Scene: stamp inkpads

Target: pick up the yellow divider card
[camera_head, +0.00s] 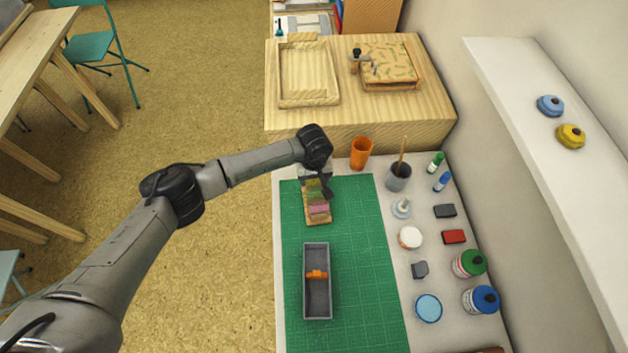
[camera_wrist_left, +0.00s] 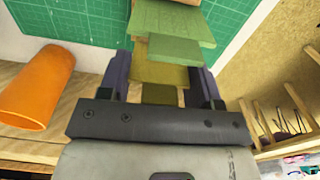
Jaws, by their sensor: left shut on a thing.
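The yellow divider card (camera_wrist_left: 158,76) shows olive-yellow between the two fingers of my left gripper (camera_wrist_left: 163,84) in the left wrist view. The gripper is shut on it. In the head view my left gripper (camera_head: 318,186) is at the far end of a small wooden holder (camera_head: 318,221) with several coloured cards, on the green mat. A pink card (camera_head: 318,209) stands at its near end. Green cards (camera_wrist_left: 175,48) stand just beyond the yellow one in the wrist view. The gripper hides much of the yellow card in the head view. My right gripper is not in view.
A grey tray (camera_head: 328,293) with an orange piece lies on the green cutting mat (camera_head: 367,230). An orange cup (camera_head: 361,152) stands close behind the gripper. A dark pen cup (camera_head: 398,178), inkpads and jars line the right side. The mat's right part is clear.

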